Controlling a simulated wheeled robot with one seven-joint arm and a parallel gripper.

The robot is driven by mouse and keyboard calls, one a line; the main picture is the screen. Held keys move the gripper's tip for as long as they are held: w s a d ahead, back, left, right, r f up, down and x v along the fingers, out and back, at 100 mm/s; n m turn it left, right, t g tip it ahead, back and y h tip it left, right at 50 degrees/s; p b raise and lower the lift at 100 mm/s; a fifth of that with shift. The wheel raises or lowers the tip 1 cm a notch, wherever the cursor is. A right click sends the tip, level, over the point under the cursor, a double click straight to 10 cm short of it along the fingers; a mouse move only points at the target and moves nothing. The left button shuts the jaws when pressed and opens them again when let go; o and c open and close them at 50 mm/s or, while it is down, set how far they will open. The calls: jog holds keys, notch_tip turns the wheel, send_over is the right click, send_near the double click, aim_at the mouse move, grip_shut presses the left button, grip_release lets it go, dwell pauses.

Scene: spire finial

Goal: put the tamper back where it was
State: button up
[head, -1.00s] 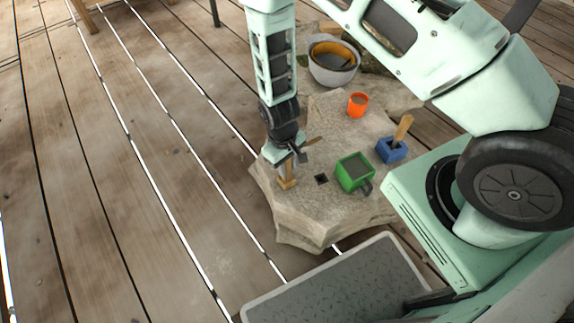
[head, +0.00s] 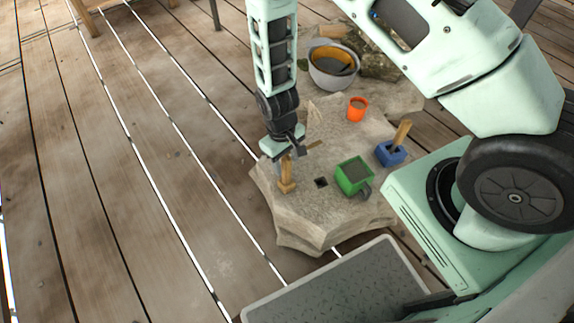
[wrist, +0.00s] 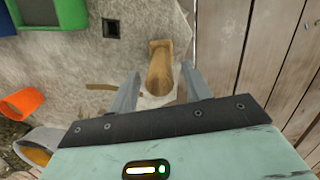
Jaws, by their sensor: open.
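A wooden piece with a square foot and an upright handle, seemingly the tamper (head: 287,184), stands on the pale stone slab (head: 300,225) near its left edge. It also shows in the wrist view (wrist: 159,70). My gripper (head: 287,160) is directly above it, pointing down. In the wrist view my open fingers (wrist: 160,88) are on either side of the handle, with gaps visible. A square dark hole (head: 321,182) in the slab is just right of the wooden piece; it also shows in the wrist view (wrist: 111,28).
A thin brown stick (wrist: 101,87) lies near. A bucket (head: 333,72) stands behind; a grey tray (head: 340,285) is in front.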

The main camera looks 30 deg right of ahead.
jog(key=r, duration=0.2)
jog(key=r+p, duration=0.1)
jog(key=r, duration=0.2)
jog(key=w+r, duration=0.1)
jog(key=r, duration=0.2)
jog(key=shift+a+p, duration=0.2)
jog(key=shift+p, duration=0.1)
jog(key=s+a+r+n+y, duration=0.1)
jog(key=s+a+r, duration=0.25)
jog(key=r, duration=0.35)
jog(key=s+a+r+n, duration=0.1)
jog(key=s+a+r, duration=0.1)
jog(key=s+r, duration=0.35)
jog(key=s+a+r+n+y, duration=0.1)
jog(key=s+a+r, duration=0.1)
jog(key=r, duration=0.6)
jog(key=s+d+r+n+t+h, duration=0.1)
jog(key=s+r, duration=0.4)
jog(key=s, duration=0.2)
jog(key=shift+s+d+r, duration=0.2)
jog(key=shift+d+r, duration=0.05)
jog(key=shift+d, duration=0.15)
notch_tip(320, 180, up, 20)
jog(key=p, duration=2)
jog(key=shift+r, duration=0.2)
